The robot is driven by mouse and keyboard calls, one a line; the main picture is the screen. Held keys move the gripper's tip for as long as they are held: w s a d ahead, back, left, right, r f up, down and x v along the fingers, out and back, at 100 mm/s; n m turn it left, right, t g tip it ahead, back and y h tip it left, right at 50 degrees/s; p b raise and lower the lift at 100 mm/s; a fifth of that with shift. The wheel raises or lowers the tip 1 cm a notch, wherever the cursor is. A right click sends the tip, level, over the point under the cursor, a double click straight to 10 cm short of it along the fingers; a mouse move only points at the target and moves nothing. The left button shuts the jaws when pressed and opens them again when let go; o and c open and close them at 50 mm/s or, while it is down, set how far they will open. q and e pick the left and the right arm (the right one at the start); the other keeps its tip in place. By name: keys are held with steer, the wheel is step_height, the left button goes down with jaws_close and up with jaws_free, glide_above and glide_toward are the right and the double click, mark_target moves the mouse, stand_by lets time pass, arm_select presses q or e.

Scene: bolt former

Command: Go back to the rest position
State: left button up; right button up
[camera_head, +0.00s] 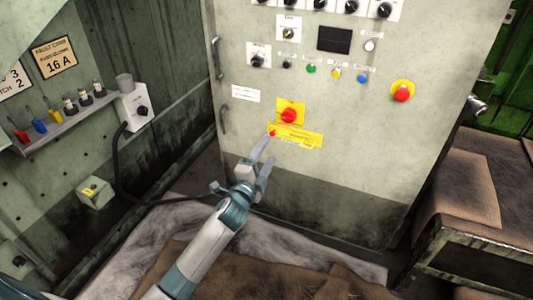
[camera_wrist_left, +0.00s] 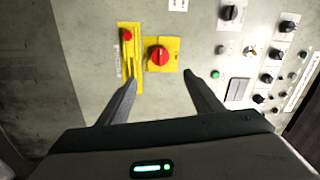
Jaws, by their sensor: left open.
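My left gripper (camera_head: 265,158) is in front of the lower part of the grey control cabinet (camera_head: 370,140). Its two fingers are apart with nothing between them. In the left wrist view the open fingers (camera_wrist_left: 160,92) point toward the cabinet face. A red knob on a yellow plate (camera_wrist_left: 158,55) shows between and beyond the fingertips. In the head view the same red knob (camera_head: 289,116) sits just above a yellow label strip with a small red part (camera_head: 272,133), close to the fingertips. Whether the fingers touch the panel I cannot tell. My right gripper is not in view.
A red button on a yellow round plate (camera_head: 402,92) is at the panel's right. A shelf with several coloured fuses or plugs (camera_head: 62,118) and a grey switch box (camera_head: 135,108) are on the left wall. A brown-covered bench (camera_head: 470,190) stands at the right. Crumpled cloth lies below.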

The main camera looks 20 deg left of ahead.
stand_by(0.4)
